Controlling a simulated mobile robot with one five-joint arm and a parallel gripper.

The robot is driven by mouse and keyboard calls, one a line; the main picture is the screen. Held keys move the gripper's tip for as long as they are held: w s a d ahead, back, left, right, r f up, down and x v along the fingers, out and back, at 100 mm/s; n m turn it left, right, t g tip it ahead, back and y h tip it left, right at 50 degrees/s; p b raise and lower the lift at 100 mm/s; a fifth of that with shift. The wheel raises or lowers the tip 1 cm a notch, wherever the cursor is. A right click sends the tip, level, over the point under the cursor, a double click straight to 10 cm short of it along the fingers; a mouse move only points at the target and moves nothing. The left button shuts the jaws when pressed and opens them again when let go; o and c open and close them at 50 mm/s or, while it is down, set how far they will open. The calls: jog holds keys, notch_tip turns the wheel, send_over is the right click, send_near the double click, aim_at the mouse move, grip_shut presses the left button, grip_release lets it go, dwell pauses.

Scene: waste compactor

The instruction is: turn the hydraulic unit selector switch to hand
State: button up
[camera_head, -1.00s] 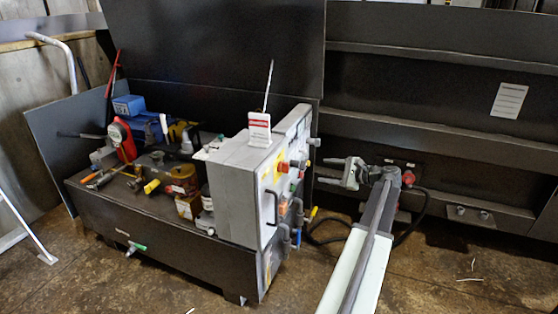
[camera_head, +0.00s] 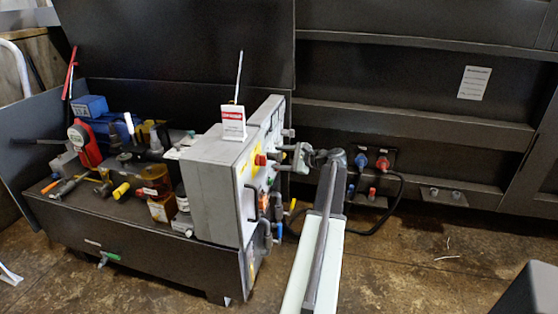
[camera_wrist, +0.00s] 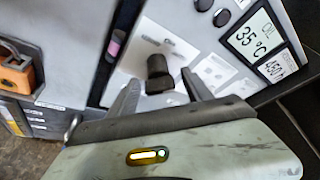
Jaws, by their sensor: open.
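A black selector knob (camera_wrist: 159,74) sticks out from a pale label plate on the grey control cabinet (camera_head: 208,178). It sits ahead of and between the two fingertips of my gripper (camera_wrist: 160,92) in the wrist view. The jaws are apart, with one finger on each side of the knob; I cannot tell if either touches it. The wording on the plate is too blurred to read. In the head view my gripper (camera_head: 292,158) is at the cabinet's right-hand face, and the knob cannot be made out there.
A display (camera_wrist: 262,42) reading 35 °C and round dark buttons (camera_wrist: 221,17) sit beside the plate. An orange part (camera_wrist: 18,72) is at the left. A red button (camera_head: 260,160) is close to my gripper. A black cable (camera_head: 397,195) hangs behind my arm. Open floor lies to the right.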

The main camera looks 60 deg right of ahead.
grip_shut()
dwell(0.3)
jog(key=n+b, duration=0.1)
jog(key=n+t+h+b, duration=0.1)
jog(key=shift+s+f+n+b, duration=0.1)
jog(key=shift+f+n+b, duration=0.1)
jog(key=shift+n+b, duration=0.15)
jog(key=n+t+b, duration=0.2)
jog(key=n+b, duration=0.2)
jog(key=shift+n+h, duration=0.25)
jog(key=shift+h, duration=0.15)
jog(key=n+t+b, duration=0.1)
jog(key=n+b, duration=0.2)
jog(key=n, duration=0.1)
jog(key=shift+n+t+b, duration=0.3)
jog(key=shift+t, duration=0.1)
jog(key=shift+r+n+t+y+b, duration=0.1)
jog(key=shift+n+t+y+b, duration=0.4)
jog(key=shift+n, duration=0.8)
jog(key=shift+r+n+t+y+b, duration=0.15)
jog(key=shift+n+y+b, duration=0.5)
jog(key=shift+n, duration=0.65)
